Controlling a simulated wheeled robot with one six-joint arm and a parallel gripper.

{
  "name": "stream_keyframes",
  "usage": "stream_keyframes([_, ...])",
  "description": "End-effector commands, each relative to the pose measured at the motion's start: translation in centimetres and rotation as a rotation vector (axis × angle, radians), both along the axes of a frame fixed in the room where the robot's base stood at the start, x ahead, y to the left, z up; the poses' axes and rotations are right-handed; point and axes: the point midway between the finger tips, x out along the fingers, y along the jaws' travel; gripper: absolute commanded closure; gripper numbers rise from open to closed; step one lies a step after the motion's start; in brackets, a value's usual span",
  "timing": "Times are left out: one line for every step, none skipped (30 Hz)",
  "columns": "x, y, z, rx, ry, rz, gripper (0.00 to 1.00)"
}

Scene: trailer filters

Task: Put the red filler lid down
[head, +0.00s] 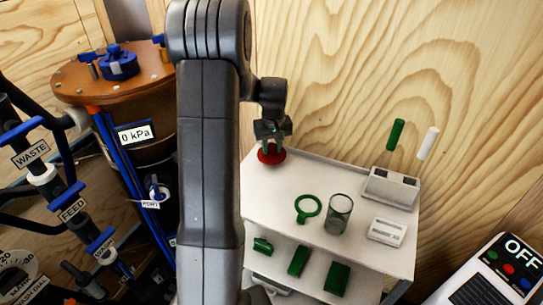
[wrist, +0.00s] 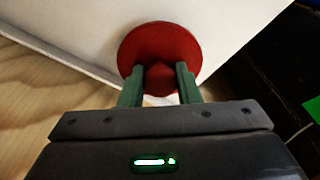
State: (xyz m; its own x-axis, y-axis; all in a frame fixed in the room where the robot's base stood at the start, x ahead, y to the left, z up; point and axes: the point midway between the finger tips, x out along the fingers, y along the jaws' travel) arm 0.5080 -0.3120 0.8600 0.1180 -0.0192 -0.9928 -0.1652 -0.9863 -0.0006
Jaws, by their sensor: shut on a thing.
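The red filler lid (head: 271,155) is a round red disc with a knob at its centre. It is at the far left corner of the white cart top (head: 290,190). My gripper (head: 272,142) is above it, with its green fingers shut on the lid's knob. In the wrist view the lid (wrist: 160,45) shows beyond the fingers of my gripper (wrist: 160,84), against the white top. I cannot tell whether the lid touches the surface or hangs just above it.
The cart top also bears a green ring tool (head: 308,208), a glass beaker (head: 339,214), a white box (head: 391,186) and a small white device (head: 387,231). Green blocks (head: 299,261) lie on the lower shelf. A brown-topped tank (head: 110,75) stands left. The cart's front left top is clear.

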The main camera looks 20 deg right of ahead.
Motion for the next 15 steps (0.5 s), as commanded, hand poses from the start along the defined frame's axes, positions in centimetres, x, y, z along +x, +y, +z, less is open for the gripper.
stream_keyframes([0.0,0.0,-0.4,0.0,0.0,0.0,0.93])
stream_keyframes([0.0,0.0,-0.7,0.0,0.0,0.0,0.93])
stream_keyframes([0.0,0.0,-1.2,0.001,0.001,0.0,0.93])
stream_keyframes([-0.1,0.1,-1.6,0.001,0.003,0.0,0.93])
stream_keyframes([0.0,0.1,-2.1,0.001,0.003,0.0,0.93])
stream_keyframes([-0.1,0.1,-2.7,0.001,0.003,0.0,0.93])
stream_keyframes([-0.1,0.1,-3.1,0.001,0.003,0.0,0.93])
stream_keyframes([0.0,0.1,-3.5,0.001,0.002,0.0,0.93])
stream_keyframes([0.0,0.0,-3.7,0.0,0.001,0.0,0.93])
stream_keyframes([0.0,0.0,-3.8,0.0,0.0,0.0,0.93])
stream_keyframes([0.0,0.0,-3.7,0.0,0.0,0.0,0.93])
stream_keyframes([0.0,0.0,-3.7,0.0,-0.001,0.0,0.93])
stream_keyframes([0.0,0.0,-3.7,0.0,-0.001,0.0,0.93])
stream_keyframes([0.0,0.0,-3.7,0.0,-0.001,0.0,0.93])
stream_keyframes([0.0,0.0,-3.7,0.0,-0.001,0.0,0.93])
